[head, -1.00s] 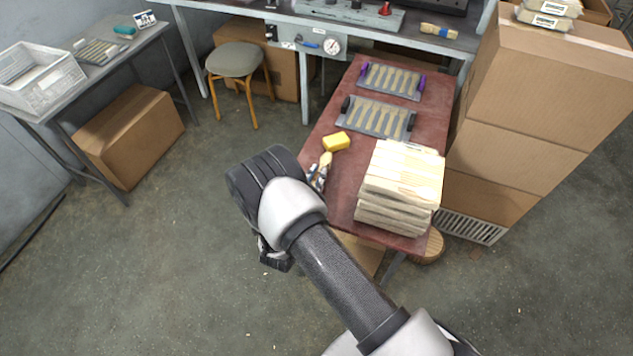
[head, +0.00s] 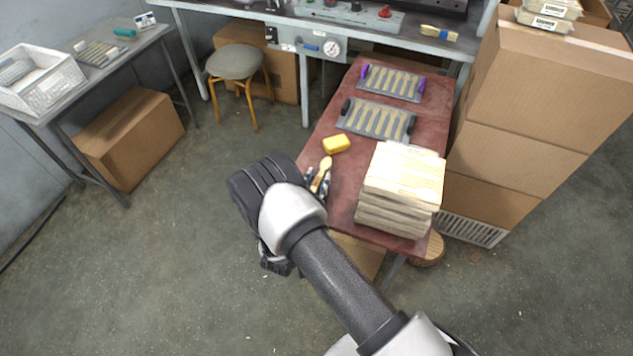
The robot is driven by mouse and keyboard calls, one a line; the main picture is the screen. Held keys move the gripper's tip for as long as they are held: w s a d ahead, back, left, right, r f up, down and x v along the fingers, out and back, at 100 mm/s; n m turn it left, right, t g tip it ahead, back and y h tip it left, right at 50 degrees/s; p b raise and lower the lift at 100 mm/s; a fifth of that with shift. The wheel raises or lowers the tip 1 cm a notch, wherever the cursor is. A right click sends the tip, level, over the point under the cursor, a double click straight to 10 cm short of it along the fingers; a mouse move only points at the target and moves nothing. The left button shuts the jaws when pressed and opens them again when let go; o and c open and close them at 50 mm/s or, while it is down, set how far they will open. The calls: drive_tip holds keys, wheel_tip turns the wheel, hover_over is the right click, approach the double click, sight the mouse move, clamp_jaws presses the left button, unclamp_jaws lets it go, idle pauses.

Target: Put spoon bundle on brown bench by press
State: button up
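A pale wooden spoon bundle (head: 325,165) shows at the left edge of the brown bench (head: 344,205), its rounded end toward the yellow block. My gripper (head: 318,181) is at that edge, with dark and silvery finger parts on both sides of the bundle's narrow part. The rest of my gripper is hidden behind my wrist. The finger parts are too small to tell whether they grip the bundle or stand apart from it. I cannot tell whether the bundle touches the bench top. The press (head: 345,14) is at the back, on a grey table beyond the bench.
A yellow block (head: 336,144) lies just beyond the bundle. A tall stack of wooden blanks (head: 403,178) fills the bench's near right. Two trays of spoon blanks (head: 376,120) (head: 392,82) lie farther back. Cardboard boxes (head: 535,95) stand right of the bench. A stool (head: 235,62) stands left.

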drive_tip(key=shift+r, duration=0.15)
drive_tip(key=shift+s+a, duration=0.1)
drive_tip(key=shift+s, duration=0.1)
drive_tip(key=p+v, duration=0.3)
drive_tip(key=v, duration=0.8)
drive_tip(key=shift+s, duration=0.35)
